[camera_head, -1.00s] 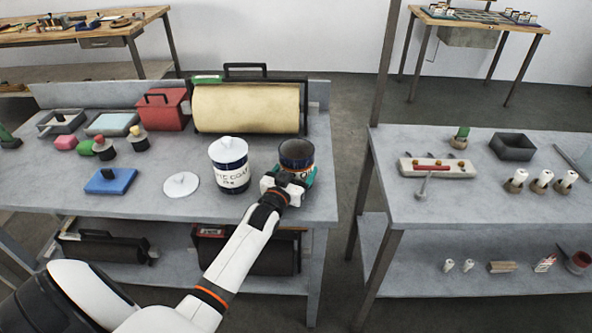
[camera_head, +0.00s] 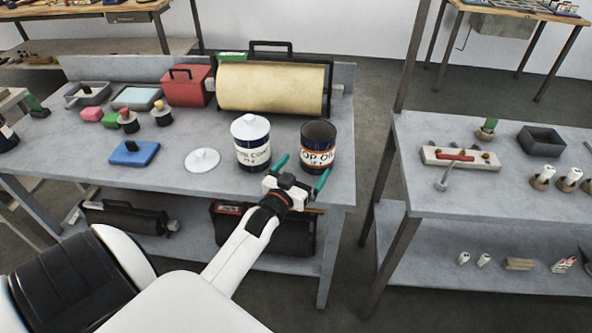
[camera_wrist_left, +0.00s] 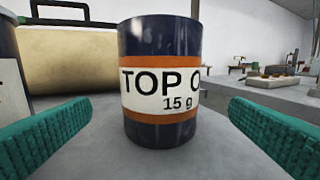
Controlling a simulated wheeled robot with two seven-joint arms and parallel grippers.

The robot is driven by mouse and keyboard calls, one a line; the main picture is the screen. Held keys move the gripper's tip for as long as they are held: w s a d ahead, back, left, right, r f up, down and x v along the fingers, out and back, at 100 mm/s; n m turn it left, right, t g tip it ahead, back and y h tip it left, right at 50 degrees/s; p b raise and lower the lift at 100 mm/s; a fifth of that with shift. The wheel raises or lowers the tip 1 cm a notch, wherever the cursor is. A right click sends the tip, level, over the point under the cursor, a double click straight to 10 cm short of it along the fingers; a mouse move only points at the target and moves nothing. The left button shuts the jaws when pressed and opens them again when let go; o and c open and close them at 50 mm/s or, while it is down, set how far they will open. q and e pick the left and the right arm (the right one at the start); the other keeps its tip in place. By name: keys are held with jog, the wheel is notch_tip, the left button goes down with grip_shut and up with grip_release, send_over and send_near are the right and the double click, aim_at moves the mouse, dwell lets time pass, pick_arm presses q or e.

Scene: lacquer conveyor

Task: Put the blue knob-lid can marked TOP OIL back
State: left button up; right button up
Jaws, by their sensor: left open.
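The dark blue can marked TOP OIL (camera_head: 318,150) stands upright on the grey bench near its right end. Its top looks dark and open, with no lid on it. In the left wrist view the can (camera_wrist_left: 160,88) stands ahead, between and beyond the green fingers. My left gripper (camera_head: 301,175) is open and empty, just in front of the can and apart from it. A second blue can (camera_head: 252,149) with a white knob lid stands to its left. A loose white knob lid (camera_head: 203,160) lies flat on the bench left of that. My right gripper is not in view.
A beige roller machine (camera_head: 270,86) and a red box (camera_head: 188,87) stand behind the cans. A blue block with a handle (camera_head: 134,153) lies to the left. A gap separates the bench from the right-hand table (camera_head: 440,200).

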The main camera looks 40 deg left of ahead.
pick_arm(q)
jog(key=shift+s+d, duration=0.15)
jog(key=shift+s, duration=0.8)
jog(key=shift+s+d, duration=0.15)
jog(key=shift+s, duration=0.8)
